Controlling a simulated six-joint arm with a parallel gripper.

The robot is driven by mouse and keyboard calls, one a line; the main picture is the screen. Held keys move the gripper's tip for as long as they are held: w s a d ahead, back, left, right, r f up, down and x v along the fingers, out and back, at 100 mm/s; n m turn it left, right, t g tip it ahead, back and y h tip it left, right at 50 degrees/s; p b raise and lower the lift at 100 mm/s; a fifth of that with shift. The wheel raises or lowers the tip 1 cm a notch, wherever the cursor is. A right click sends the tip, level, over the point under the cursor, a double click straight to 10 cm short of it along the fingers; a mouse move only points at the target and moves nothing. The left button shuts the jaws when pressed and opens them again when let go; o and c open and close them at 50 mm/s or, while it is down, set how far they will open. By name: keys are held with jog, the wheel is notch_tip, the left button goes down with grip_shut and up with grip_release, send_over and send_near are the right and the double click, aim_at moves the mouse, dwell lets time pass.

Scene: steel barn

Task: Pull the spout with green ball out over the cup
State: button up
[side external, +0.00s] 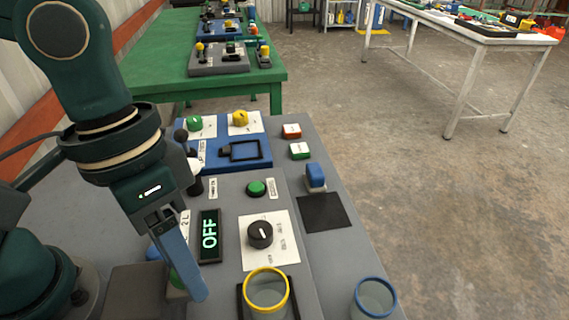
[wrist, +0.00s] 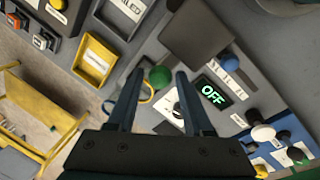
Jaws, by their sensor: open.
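The green ball (wrist: 160,77) shows in the wrist view between the open fingers of my gripper (wrist: 157,72), nearer the left one; I cannot tell its depth between them. In the side view the green ball (side external: 176,280) is mostly hidden behind my gripper (side external: 196,294), which points down with one finger plainly visible. The spout itself is hard to make out. A cup with a yellow rim (side external: 266,292) stands right of my gripper, and its rim also shows in the wrist view (wrist: 147,94) beyond the left finger. A blue-rimmed cup (side external: 374,300) stands farther right.
The OFF display (side external: 209,234) and black knob (side external: 260,234) are close by. A yellow tray (wrist: 95,62) lies left in the wrist view.

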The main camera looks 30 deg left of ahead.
grip_shut()
dwell(1.3)
